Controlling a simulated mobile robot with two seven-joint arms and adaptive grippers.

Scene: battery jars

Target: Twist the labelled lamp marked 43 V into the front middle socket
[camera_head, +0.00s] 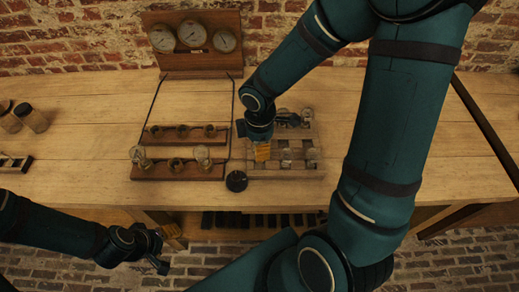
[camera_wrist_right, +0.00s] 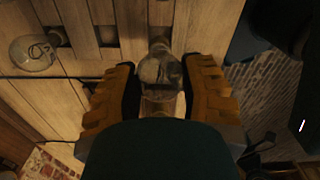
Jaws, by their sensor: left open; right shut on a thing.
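My right gripper (camera_head: 262,152) has yellow fingers and points down over the left part of the lamp tray (camera_head: 315,172). In the right wrist view its fingers (camera_wrist_right: 162,92) are shut on a clear glass lamp (camera_wrist_right: 160,72); no label on it is readable. The front socket board (camera_head: 150,174) has a middle socket (camera_head: 176,165) that looks empty. A lamp (camera_head: 138,155) stands at its left socket and another lamp (camera_head: 203,156) at its right. My left gripper (camera_head: 155,254) is open and empty in front of the table, at lower left.
A back socket board (camera_head: 182,140) with several sockets lies behind. A wooden panel with gauges (camera_head: 192,37) stands at the back. Dark jars (camera_head: 32,117) stand far left. Another lamp (camera_wrist_right: 32,53) lies in the tray.

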